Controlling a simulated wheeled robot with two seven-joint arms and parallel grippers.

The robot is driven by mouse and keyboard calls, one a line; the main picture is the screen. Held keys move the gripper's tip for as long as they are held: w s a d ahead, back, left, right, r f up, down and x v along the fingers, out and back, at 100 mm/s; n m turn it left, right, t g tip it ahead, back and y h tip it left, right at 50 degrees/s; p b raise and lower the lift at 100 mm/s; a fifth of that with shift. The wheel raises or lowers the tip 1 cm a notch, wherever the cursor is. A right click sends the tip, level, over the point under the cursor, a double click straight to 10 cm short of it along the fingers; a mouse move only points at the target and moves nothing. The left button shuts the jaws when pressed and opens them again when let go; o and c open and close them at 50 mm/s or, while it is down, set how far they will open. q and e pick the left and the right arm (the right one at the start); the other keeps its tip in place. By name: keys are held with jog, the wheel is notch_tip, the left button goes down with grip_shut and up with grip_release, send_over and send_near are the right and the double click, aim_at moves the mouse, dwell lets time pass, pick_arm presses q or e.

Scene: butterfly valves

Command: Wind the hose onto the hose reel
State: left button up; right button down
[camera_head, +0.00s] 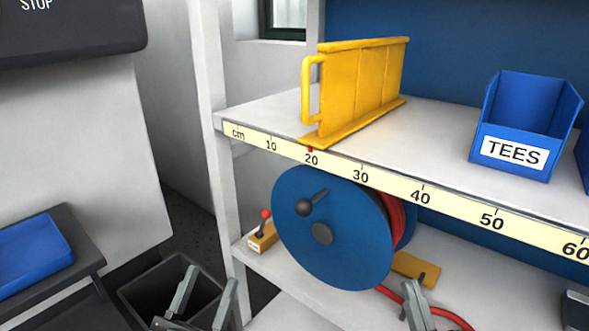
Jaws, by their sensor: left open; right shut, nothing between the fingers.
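The hose reel (325,260) stands on the lower shelf, with a blue disc facing me. A black crank knob (304,207) sticks out at its upper left, above a dark hub (322,234). Red hose (393,212) shows between the reel's discs. More red hose (452,317) runs out from the reel's lower right along the shelf. My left gripper (210,276) is open and empty, left of and below the reel. My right gripper (412,286) is shut and empty at the lower right of the reel, overlapping the hose in view; whether it touches is unclear.
A red-knobbed lever (265,214) on a wooden block stands left of the reel. The upper shelf, with a centimetre scale (420,196) on its edge, hangs over the reel and holds a yellow frame (360,92) and a blue TEES bin (520,135). A blue tray (32,258) sits left.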

pick_arm(q)
jog(key=a+n+g+y+p, duration=0.1)
jog(key=a+g+y+p, duration=0.3)
jog(key=g+p, duration=1.1)
pick_arm(e)
jog(key=s+d+f+g+h+p, duration=0.2)
jog(key=s+f+g+p, duration=0.4)
jog(key=f, duration=0.6)
jog(key=s+d+f+m+g+h+p, duration=0.1)
jog(key=s+d+f+g+h+p, duration=0.3)
jog(key=f+g, duration=0.65)
jog(key=s+d+f+g+p, duration=0.1)
jog(key=s+f+g+p, duration=0.55)
jog(key=f, duration=0.65)
pick_arm(q)
jog(key=t+h, duration=0.5)
jog(key=t, duration=0.2)
send_near(300, 214)
jog(key=p+x, duration=0.4)
jog(key=x, duration=0.8)
jog(key=shift+p, duration=0.4)
pick_arm(e)
jog(key=s+d+f, duration=0.1)
jog(key=s+f, duration=0.3)
jog(key=s, duration=0.4)
jog(key=s+d+f, duration=0.2)
jog(key=s+f, duration=0.3)
jog(key=s, duration=0.3)
jog(key=shift+d, duration=0.2)
